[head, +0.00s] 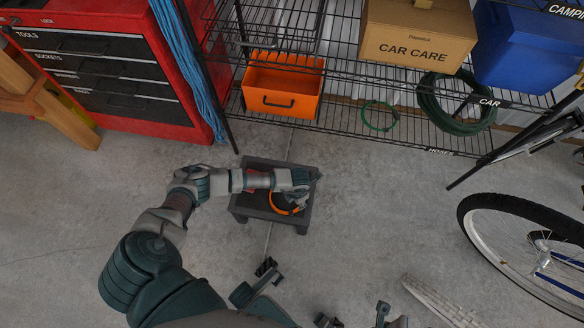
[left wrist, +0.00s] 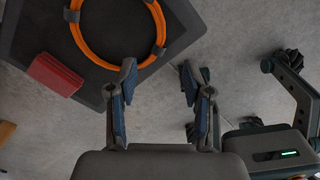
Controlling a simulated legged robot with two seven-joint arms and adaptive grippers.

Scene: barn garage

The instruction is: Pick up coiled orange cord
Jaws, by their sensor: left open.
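A coiled orange cord (head: 283,210) lies on a low dark stool (head: 243,207), partly hidden in the head view by my left gripper (head: 297,192). My right gripper is not in view.
A red block (left wrist: 55,75) lies on the stool beside the cord. Behind stand a red tool chest (head: 110,65) and a wire shelf (head: 345,125) with an orange bin (head: 283,85) and green hoses (head: 455,115). A bicycle wheel (head: 475,235) is at the right.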

